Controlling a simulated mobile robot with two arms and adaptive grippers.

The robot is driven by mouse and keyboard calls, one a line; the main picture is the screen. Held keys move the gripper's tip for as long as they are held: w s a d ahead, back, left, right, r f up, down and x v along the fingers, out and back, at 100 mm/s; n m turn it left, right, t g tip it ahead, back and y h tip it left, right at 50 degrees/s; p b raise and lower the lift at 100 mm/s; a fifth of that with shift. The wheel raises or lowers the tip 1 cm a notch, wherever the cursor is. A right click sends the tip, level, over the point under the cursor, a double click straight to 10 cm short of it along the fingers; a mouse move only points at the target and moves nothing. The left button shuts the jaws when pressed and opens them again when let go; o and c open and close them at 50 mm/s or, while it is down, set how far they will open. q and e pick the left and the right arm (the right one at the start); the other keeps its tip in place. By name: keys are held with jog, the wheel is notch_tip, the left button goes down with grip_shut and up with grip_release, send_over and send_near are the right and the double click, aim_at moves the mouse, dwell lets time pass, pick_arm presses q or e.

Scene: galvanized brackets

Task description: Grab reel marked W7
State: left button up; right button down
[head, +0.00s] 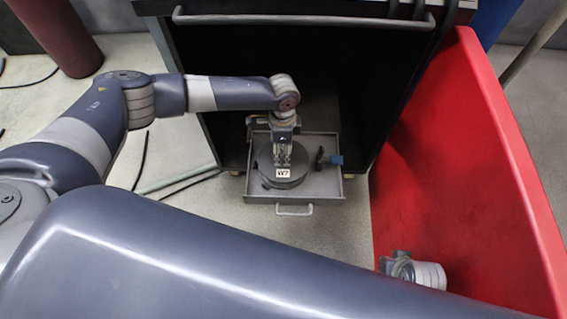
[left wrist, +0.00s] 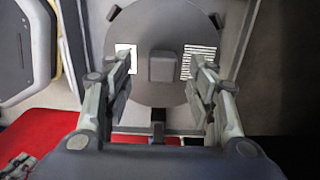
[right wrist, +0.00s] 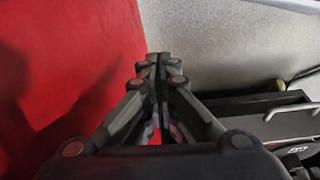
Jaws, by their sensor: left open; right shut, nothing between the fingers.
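A dark grey round reel (head: 299,166) with a white label reading W7 lies in an open drawer (head: 325,190). My left gripper (head: 283,162) is over the reel in the head view and hides part of it. In the left wrist view, the reel (left wrist: 172,25) shows a square central hub, a white label on the left and a striped label on the right. My left fingers (left wrist: 163,75) are open, one to each side of the hub. Whether they touch the reel I cannot tell. My right gripper (right wrist: 158,60) is shut and empty beside the red wall.
A small dark item with a blue end (head: 334,159) lies right of the reel in the drawer. The drawer's handle (head: 294,211) faces me. A dark cabinet stands behind and above. A large red bin (head: 460,150) takes up the right side. Cables lie on the floor at left.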

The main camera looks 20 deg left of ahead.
pick_arm(q)
jog(key=shift+w+d+f+b, duration=0.15)
jog(key=shift+f+b, duration=0.3)
jog(key=shift+f, duration=1.4)
pick_arm(e)
jog(key=shift+w+v, duration=0.25)
jog(key=shift+v, duration=0.85)
jog(key=shift+w+v, duration=0.25)
jog(key=shift+v, duration=0.9)
jog(key=shift+r, duration=0.15)
pick_arm(q)
grip_shut()
